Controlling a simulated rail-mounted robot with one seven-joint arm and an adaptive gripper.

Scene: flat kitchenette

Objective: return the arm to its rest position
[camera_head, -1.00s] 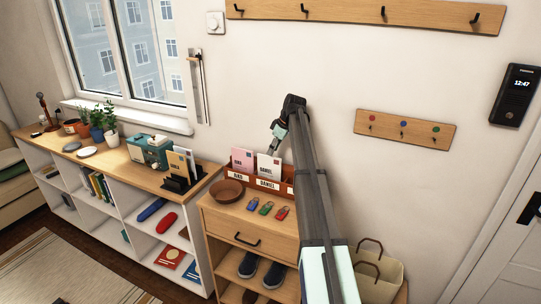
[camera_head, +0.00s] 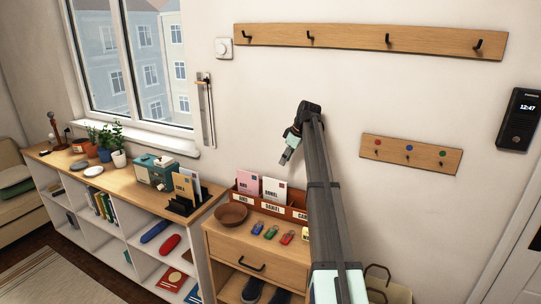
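My arm reaches up from the bottom of the view, in front of the wall and the right part of the wooden cabinet. My gripper (camera_head: 287,157) hangs at the arm's far end, above the letter sorter, and points down and to the left. It is small and seen from behind, so I cannot tell whether its fingers are apart. No object shows in it. The arm hides the right part of the letter sorter (camera_head: 262,205).
The wooden cabinet (camera_head: 222,240) bears a brown bowl (camera_head: 231,214), several coloured key tags (camera_head: 271,232) and the sorter with envelopes. A white shelf (camera_head: 85,205) stands left. A small hook board (camera_head: 411,154) and a long hook rail (camera_head: 360,38) are on the wall.

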